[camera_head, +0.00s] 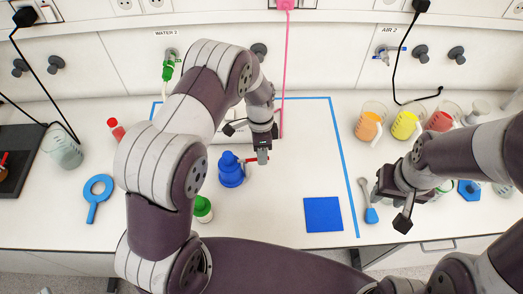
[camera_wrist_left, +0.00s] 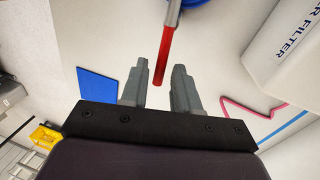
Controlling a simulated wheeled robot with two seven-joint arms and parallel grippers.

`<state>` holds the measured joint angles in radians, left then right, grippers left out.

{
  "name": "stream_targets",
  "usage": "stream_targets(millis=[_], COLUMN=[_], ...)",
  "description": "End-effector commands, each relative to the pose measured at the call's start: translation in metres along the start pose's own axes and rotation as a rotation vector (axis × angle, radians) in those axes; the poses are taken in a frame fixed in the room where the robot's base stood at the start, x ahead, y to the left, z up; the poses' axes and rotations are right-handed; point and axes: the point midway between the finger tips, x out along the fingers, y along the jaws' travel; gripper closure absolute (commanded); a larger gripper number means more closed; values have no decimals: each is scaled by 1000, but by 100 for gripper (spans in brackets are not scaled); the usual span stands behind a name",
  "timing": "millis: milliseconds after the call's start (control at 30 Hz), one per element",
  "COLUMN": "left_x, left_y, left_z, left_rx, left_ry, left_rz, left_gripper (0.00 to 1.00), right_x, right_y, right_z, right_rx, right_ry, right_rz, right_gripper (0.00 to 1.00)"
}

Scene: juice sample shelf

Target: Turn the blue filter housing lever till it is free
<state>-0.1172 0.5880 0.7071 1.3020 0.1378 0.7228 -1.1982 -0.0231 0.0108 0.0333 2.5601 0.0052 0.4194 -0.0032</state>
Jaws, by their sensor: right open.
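The blue filter housing (camera_head: 231,174) stands on the white bench in the head view. Its red lever (camera_head: 247,160) points right, towards my left gripper (camera_head: 262,157). In the left wrist view the red lever (camera_wrist_left: 165,58) reaches in from the top, and its end lies between the parted fingers of my left gripper (camera_wrist_left: 160,72). A gap shows on each side of the lever. A bit of the blue housing shows at the top edge there. My right gripper (camera_head: 391,205) is open and empty above the right of the bench.
A blue square (camera_head: 323,214) and a spoon-like tool (camera_head: 370,214) lie right of the housing. A green-capped bottle (camera_head: 202,208) stands in front, partly behind my left arm. Beakers with orange (camera_head: 369,125) and yellow (camera_head: 405,124) liquid stand at the back right. A white filter box (camera_wrist_left: 290,50) is nearby.

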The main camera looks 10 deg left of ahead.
Motion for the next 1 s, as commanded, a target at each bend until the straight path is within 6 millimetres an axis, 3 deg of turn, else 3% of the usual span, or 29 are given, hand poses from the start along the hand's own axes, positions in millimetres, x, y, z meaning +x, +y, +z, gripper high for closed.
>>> stream_targets(millis=[33, 67, 100, 1000], left_x=[0, 0, 0, 0], left_y=[0, 0, 0, 0], left_z=[0, 0, 0, 0], left_rx=[0, 0, 0, 0], left_ry=[0, 0, 0, -1], left_rz=[0, 0, 0, 0], left_gripper=[88, 98, 100, 100], right_x=[0, 0, 0, 0], right_y=[0, 0, 0, 0], right_z=[0, 0, 0, 0], right_rx=[0, 0, 0, 0], right_ry=[0, 0, 0, 0], right_rz=[0, 0, 0, 0], right_gripper=[57, 57, 57, 57])
